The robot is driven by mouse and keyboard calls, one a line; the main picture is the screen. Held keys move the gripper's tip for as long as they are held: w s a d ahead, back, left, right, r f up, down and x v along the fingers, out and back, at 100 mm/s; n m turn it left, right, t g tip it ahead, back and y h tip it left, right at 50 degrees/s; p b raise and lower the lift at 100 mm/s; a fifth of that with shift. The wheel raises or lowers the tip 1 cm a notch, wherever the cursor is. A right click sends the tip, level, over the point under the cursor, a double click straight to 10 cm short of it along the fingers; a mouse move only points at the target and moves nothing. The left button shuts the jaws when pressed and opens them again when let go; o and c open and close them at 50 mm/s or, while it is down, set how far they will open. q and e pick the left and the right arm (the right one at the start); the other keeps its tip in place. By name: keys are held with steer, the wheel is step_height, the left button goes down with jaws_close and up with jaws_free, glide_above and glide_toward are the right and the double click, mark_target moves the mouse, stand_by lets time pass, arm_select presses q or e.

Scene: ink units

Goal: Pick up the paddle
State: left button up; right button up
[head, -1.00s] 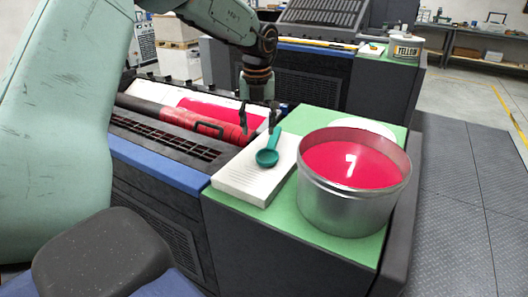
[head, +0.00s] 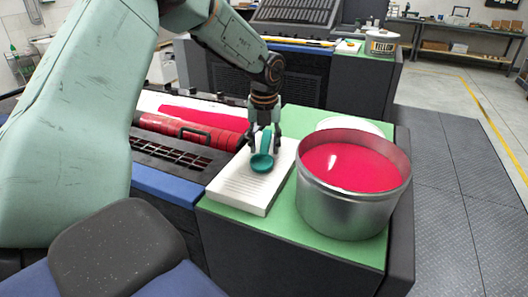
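The paddle (head: 262,163) is a teal scoop-like tool with a round bowl end and a short handle. It lies on a white book or paper stack (head: 235,190), bowl toward me. Whether the fingers touch the handle cannot be told. My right gripper is not in view.
A large metal can of red ink (head: 345,215) stands right of the paper stack on the green top (head: 285,220). A white lid (head: 355,125) lies behind it. The press with red rollers (head: 205,133) is to the left. A yellow-labelled can (head: 382,43) stands farther back.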

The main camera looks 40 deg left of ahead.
mark_target(264, 147)
arm_select(q)
steer(key=shift+w+a+f, duration=0.15)
steer(key=shift+a+f, duration=0.05)
steer(key=shift+f, duration=0.05)
steer(key=c, duration=0.5)
steer(key=shift+d+r, duration=0.2)
jaws_close()
steer(key=shift+a+f, duration=0.15)
steer(key=shift+a, duration=0.05)
steer(key=shift+d+r, duration=0.1)
steer(key=shift+r, duration=0.35)
steer(key=r, duration=0.3)
steer(key=shift+s, duration=0.2)
steer(key=s+d, duration=0.1)
steer(key=s, duration=0.3)
steer(key=s+d+b, duration=0.1)
steer(key=s, duration=0.3)
steer(key=s+d+b, duration=0.1)
steer(key=s+d, duration=0.1)
steer(key=s, duration=0.2)
steer(key=shift+f, duration=0.15)
steer(key=s+p, duration=0.2)
steer(key=s+d+p, duration=0.1)
steer(key=p, duration=0.2)
steer(key=shift+s+r, duration=0.2)
steer(key=shift+s, duration=0.2)
steer(key=shift+s+d+f+p, duration=0.2)
steer(key=shift+s+p, duration=0.3)
steer(key=shift+p, duration=0.65)
